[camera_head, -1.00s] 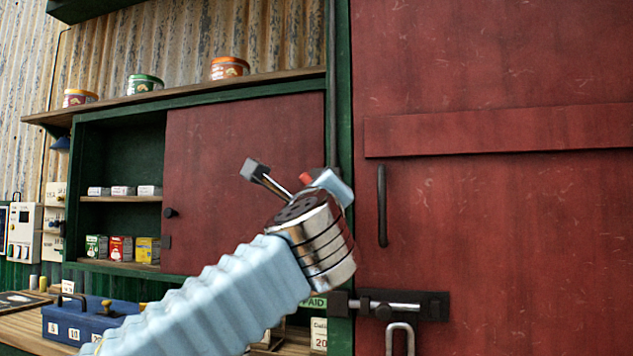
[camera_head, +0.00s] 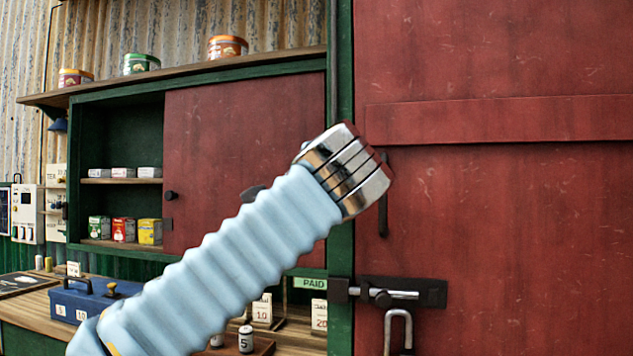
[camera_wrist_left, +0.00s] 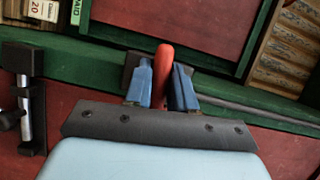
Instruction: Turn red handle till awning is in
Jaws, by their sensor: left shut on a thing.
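The red handle (camera_wrist_left: 163,58) shows in the left wrist view, upright between the two blue fingers of my left gripper (camera_wrist_left: 161,78). The gripper is shut on it. Behind the handle is a dark mount on the green post (camera_wrist_left: 90,68). In the head view my left arm reaches up from the lower left, and its metal wrist hides the gripper and the handle. The awning is not in view. My right gripper is not in view.
A red door (camera_head: 500,220) with a black pull and a bolt (camera_head: 390,294) stands at the right. At the left are a red sliding panel (camera_head: 235,130), a shelf with tins (camera_head: 228,47), and a counter with a blue cash box (camera_head: 85,298).

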